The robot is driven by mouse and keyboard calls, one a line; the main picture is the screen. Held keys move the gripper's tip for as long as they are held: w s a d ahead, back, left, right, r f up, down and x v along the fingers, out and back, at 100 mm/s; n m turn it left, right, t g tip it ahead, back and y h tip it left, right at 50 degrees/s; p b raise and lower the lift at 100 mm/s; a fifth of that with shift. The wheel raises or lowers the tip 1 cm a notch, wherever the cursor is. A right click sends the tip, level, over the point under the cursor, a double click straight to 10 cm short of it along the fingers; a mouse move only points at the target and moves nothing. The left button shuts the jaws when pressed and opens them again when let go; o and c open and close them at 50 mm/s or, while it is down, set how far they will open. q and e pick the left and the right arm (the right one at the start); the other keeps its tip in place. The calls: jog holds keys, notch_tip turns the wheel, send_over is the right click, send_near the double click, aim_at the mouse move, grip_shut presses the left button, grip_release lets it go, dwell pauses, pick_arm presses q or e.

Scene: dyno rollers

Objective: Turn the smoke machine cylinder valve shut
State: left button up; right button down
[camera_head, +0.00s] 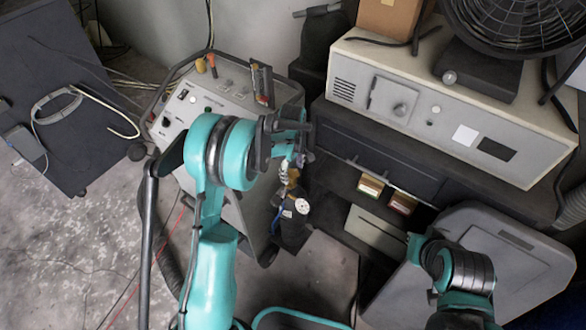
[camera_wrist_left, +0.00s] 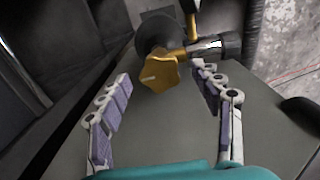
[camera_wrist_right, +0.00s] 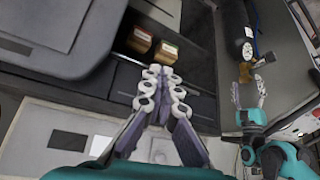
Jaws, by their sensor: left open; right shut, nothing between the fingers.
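The yellow valve knob (camera_wrist_left: 160,72) shows in the left wrist view, on a brass fitting at the top of the dark cylinder (camera_head: 292,230). It lies ahead of and roughly between the fingertips of my left gripper (camera_wrist_left: 160,82), which is open. I see no clear contact. In the head view my left gripper (camera_head: 289,165) is just above the cylinder top and partly hides the valve. The knob also shows in the right wrist view (camera_wrist_right: 264,59). My right gripper (camera_wrist_right: 160,74) is shut and empty, away from the cylinder.
A grey control cart (camera_head: 210,95) stands behind my left gripper. A beige machine (camera_head: 430,110) sits on the dark bench at right. Two small boxes (camera_wrist_right: 152,45) lie near my right gripper. A grey panel (camera_head: 490,255) is at lower right.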

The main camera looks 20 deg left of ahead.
aim_at(292, 173)
pick_arm(q)
jog(key=s+r+m+t, duration=0.1)
jog(key=s+r+m, duration=0.3)
jog(key=r, duration=1.3)
jog(key=s+r+m+t, duration=0.2)
jog(key=s+m+t, duration=0.3)
jog(key=s, duration=1.6)
jog(key=m, duration=0.4)
jog(key=shift+s+r+t, duration=0.25)
jog(key=shift+s+t, duration=0.1)
jog(key=shift+t, duration=0.05)
jog(key=shift+s+f+m, duration=0.25)
jog(key=shift+s+m, duration=0.15)
jog(key=shift+c, duration=0.3)
